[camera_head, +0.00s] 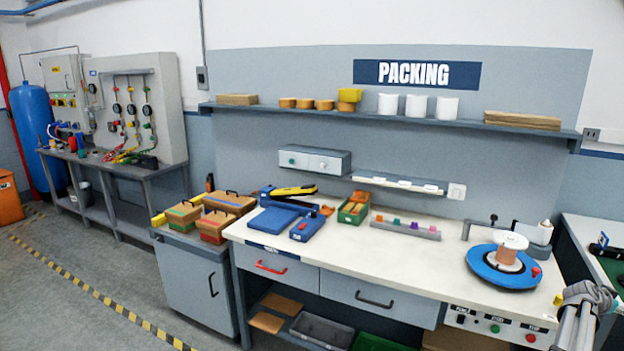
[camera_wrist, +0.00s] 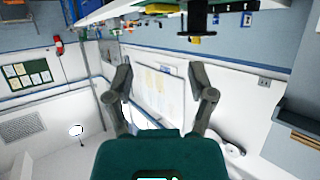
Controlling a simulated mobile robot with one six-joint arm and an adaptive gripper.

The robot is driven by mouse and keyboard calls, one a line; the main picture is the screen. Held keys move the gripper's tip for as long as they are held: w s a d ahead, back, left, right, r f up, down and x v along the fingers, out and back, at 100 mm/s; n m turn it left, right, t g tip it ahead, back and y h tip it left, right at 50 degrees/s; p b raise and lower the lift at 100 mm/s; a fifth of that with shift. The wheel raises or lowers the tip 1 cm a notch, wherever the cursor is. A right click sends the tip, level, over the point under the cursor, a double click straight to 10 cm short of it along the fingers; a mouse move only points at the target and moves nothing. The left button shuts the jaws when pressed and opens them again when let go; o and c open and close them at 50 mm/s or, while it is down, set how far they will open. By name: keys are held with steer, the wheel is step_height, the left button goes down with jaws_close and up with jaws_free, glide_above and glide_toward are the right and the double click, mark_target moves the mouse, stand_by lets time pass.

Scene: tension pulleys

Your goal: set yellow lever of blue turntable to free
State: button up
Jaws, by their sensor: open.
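The blue turntable (camera_head: 487,273) lies flat on the right part of the packing table. A spool of copper-coloured wire (camera_head: 506,256) with a pale top flange stands on it, and a small red knob (camera_head: 535,272) shows at its right side. A small yellow piece (camera_head: 558,300) shows at the table's front right; I cannot tell whether it is the yellow lever. My gripper (camera_wrist: 160,82) is open and empty in the wrist view, its two dark fingers apart. The turntable cannot be made out in the wrist view. Part of my arm shows at the lower right of the head view.
The packing table (camera_head: 400,260) holds a blue tape device (camera_head: 290,212), a green bin (camera_head: 353,208) and a grey rack of coloured pieces (camera_head: 405,229). A dark post (camera_head: 492,220) stands behind the turntable. The tabletop left of the turntable is clear.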

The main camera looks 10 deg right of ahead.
steer(key=w+a+f+n+t+y, duration=0.1)
steer(key=w+a+f+n+y, duration=0.3)
steer(key=a, duration=0.9)
steer(key=w+a+f+n, duration=0.1)
steer(key=w+a, duration=0.5)
steer(key=a, duration=0.6)
steer(key=w+a+f+n+t+y, duration=0.1)
steer(key=w+a+f+n+y, duration=0.15)
steer(key=w+a, duration=0.7)
steer(key=s+a+f+n+y, duration=0.1)
steer(key=s+a+n+y, duration=0.1)
steer(key=a, duration=1.2)
steer(key=s+a+f+n+g+y, duration=0.1)
steer(key=s+a+n, duration=0.3)
steer(key=a, duration=1.1)
steer(key=s+a+f+n+g+y, duration=0.1)
steer(key=s+a+n+y, duration=0.3)
steer(key=a, duration=1)
steer(key=shift+s+a+f+p, duration=0.2)
steer(key=shift+s+a+p, duration=0.1)
steer(key=shift+s, duration=0.9)
steer(key=shift+d, duration=0.1)
steer(key=shift+c, duration=1)
